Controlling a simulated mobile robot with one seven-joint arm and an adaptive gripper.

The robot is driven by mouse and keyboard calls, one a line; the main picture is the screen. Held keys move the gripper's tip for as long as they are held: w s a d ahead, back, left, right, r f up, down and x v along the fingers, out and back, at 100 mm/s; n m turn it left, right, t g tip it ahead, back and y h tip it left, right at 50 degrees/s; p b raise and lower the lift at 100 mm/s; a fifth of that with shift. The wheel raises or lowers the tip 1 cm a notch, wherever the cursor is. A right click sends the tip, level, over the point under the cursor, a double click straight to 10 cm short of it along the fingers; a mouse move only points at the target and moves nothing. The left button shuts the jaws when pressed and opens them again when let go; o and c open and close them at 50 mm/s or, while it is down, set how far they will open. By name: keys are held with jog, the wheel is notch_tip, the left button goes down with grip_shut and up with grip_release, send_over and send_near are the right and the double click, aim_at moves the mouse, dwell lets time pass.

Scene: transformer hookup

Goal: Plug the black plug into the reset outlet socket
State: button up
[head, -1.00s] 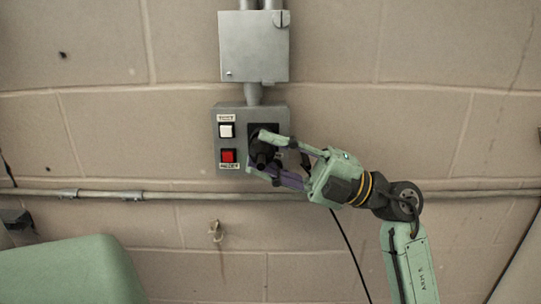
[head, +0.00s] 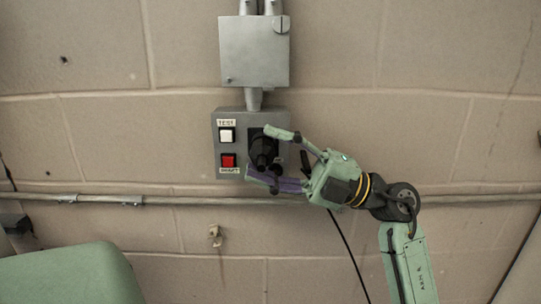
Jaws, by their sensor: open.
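The grey outlet box (head: 232,112) is on the wall, with a white TEST button (head: 227,135) and a red RESET button (head: 228,161) on its left side. The dark socket is on its right side, mostly hidden behind the plug. The black plug (head: 262,154) sits at the socket, facing the box; whether it is fully seated cannot be told. My gripper (head: 263,155) is open, with its green fingers above and below the plug and its palm to the right. A black cable (head: 346,240) hangs below my gripper.
A grey junction box (head: 254,55) is above the outlet box, joined by a short pipe. A horizontal conduit (head: 165,200) runs along the wall just below. A green rounded surface (head: 70,277) is at lower left. The wall left of the box is free.

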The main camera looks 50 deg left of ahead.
jog(key=shift+s+d+b, duration=0.45)
jog(key=shift+s+d, duration=0.35)
jog(key=shift+d, duration=0.2)
jog(key=shift+s+d+b, duration=0.4)
jog(key=shift+s+d, duration=0.4)
jog(key=shift+d, duration=0.2)
jog(key=shift+w, duration=0.1)
jog(key=v, duration=1.2)
